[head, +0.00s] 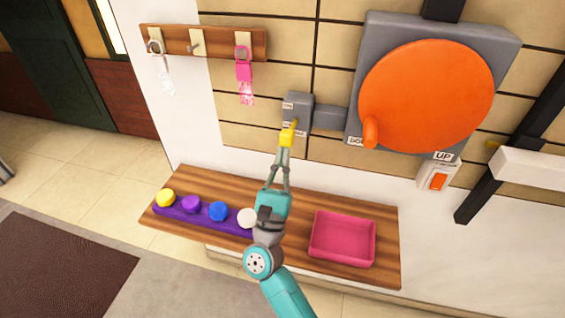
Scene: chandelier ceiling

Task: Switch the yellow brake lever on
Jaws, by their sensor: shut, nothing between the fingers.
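The yellow brake lever (287,136) sticks out of a small grey box (297,108) on the tiled wall. The box has small labels too small to read. My gripper (284,151) is shut, with nothing between its fingers. Its fingertips are at the lower end of the yellow lever, touching it or just in front of it; I cannot tell which.
A large orange disc (430,95) with a handle is mounted on a grey panel right of the lever. A wooden shelf (385,225) below carries a pink tray (343,258) and a purple holder (175,216) with coloured knobs. A hook rack (225,43) hangs upper left. An orange switch (438,181) is at right.

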